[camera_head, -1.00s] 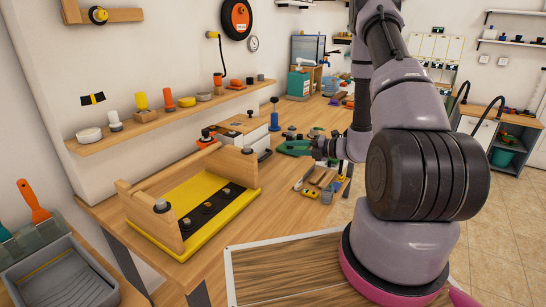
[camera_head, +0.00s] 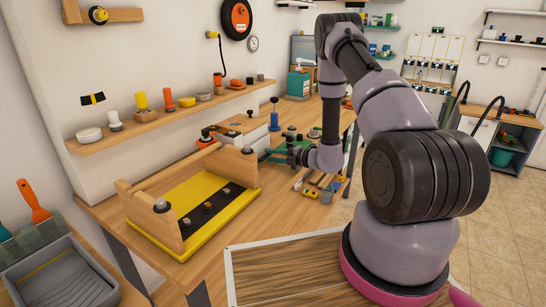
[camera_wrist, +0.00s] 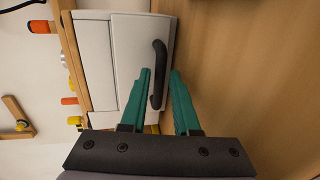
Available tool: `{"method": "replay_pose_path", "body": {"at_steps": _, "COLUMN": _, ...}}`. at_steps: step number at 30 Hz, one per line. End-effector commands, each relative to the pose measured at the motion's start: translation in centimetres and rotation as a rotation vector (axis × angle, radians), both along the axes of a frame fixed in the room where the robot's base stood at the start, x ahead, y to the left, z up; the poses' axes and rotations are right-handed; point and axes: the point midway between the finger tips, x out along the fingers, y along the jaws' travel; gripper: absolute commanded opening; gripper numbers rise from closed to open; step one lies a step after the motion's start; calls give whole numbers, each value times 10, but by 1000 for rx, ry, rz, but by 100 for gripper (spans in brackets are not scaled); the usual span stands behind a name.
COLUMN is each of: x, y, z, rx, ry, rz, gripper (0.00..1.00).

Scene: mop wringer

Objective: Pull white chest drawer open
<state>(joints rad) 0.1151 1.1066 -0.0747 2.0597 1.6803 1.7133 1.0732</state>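The white chest (camera_head: 256,138) stands on the workbench in the head view, and my gripper (camera_head: 274,153) is right by its front, partly covering it. In the wrist view the white drawer front (camera_wrist: 130,50) appears turned on its side, with a dark curved handle (camera_wrist: 157,60). My gripper's two teal fingers (camera_wrist: 160,73) are apart, with the handle between them in the picture. I see no clear contact with the handle. The drawer looks shut.
A yellow tray with a wooden frame (camera_head: 190,243) stands left of the chest on the bench. Small tools and a grey cup (camera_head: 326,196) lie to the right. A wall shelf (camera_head: 180,112) with knobs runs behind. Bare bench top (camera_wrist: 240,60) lies before the drawer.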

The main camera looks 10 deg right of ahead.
Motion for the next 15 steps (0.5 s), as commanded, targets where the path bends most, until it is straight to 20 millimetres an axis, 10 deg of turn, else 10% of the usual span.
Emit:
{"method": "replay_pose_path", "body": {"at_steps": 9, "x": 2, "y": 2, "z": -1, "rx": -1, "ry": -1, "rz": 0, "gripper": 30}}
{"method": "replay_pose_path", "body": {"at_steps": 12, "x": 2, "y": 2, "z": 0, "rx": -1, "ry": -1, "rz": 0, "gripper": 0}}
{"method": "replay_pose_path", "body": {"at_steps": 15, "x": 2, "y": 2, "z": 0, "rx": -1, "ry": -1, "rz": 0, "gripper": 0}}
